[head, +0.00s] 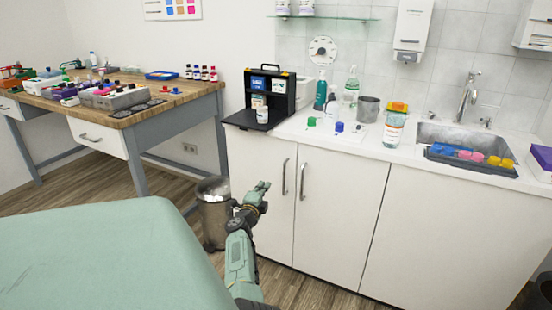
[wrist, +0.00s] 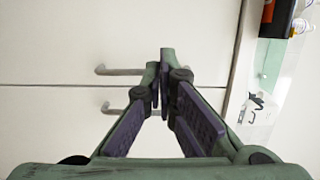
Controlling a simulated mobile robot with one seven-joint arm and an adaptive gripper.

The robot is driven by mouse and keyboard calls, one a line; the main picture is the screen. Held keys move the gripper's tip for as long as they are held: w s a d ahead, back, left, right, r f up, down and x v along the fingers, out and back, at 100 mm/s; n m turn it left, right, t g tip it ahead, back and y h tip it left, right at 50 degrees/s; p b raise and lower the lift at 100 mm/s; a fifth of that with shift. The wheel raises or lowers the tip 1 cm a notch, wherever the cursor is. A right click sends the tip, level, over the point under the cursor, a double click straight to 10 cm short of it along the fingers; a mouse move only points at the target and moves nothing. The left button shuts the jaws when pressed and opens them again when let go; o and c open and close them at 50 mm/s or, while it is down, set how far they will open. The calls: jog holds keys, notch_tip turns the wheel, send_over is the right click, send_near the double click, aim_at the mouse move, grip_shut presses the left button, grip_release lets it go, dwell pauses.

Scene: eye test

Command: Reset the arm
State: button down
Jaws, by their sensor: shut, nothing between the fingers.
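My gripper (head: 264,187) is at the end of my green and dark arm, in the lower middle of the head view. It is raised in front of the white cabinet doors (head: 335,215), near their handles. In the wrist view my gripper (wrist: 166,58) has its fingertips together, with nothing between them. The two cabinet handles (wrist: 122,71) show just behind the fingers there. I cannot tell whether the fingers touch the doors.
A metal bin (head: 214,212) stands left of my arm. A green padded surface (head: 100,255) fills the lower left. The white counter (head: 300,132) holds a black case (head: 285,108), bottles and a sink (head: 480,137). A wooden workbench (head: 165,100) stands at the left.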

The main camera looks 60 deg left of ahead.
jog(key=shift+s+a+f, duration=0.1)
jog(key=shift+s+a, duration=0.1)
jog(key=shift+s, duration=0.25)
